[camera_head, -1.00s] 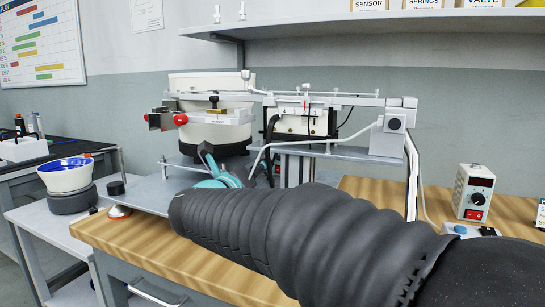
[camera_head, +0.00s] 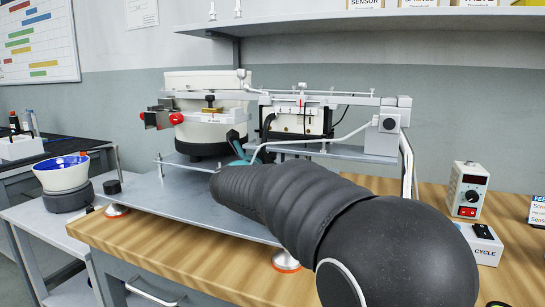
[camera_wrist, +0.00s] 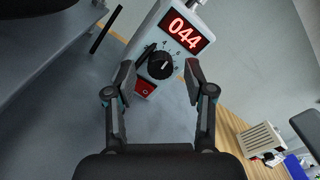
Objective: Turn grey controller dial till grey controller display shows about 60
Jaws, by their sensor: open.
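The grey controller (camera_wrist: 147,50) fills the upper middle of the wrist view, tilted in the picture. Its red display (camera_wrist: 184,33) reads 044. Its black dial (camera_wrist: 161,66) has a pale pointer line and a printed scale around it. A red switch (camera_wrist: 145,89) sits below the dial. My gripper (camera_wrist: 160,78) is open, with one fingertip on each side of the dial; I cannot tell whether they touch it.
A second, pale controller (camera_head: 468,188) with a dial stands at the right on the wooden bench, beside a cycle button box (camera_head: 483,244). A bowl feeder (camera_head: 205,125) and linear rail (camera_head: 320,98) stand behind my arm. The metal plate (camera_head: 180,190) is clear at left.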

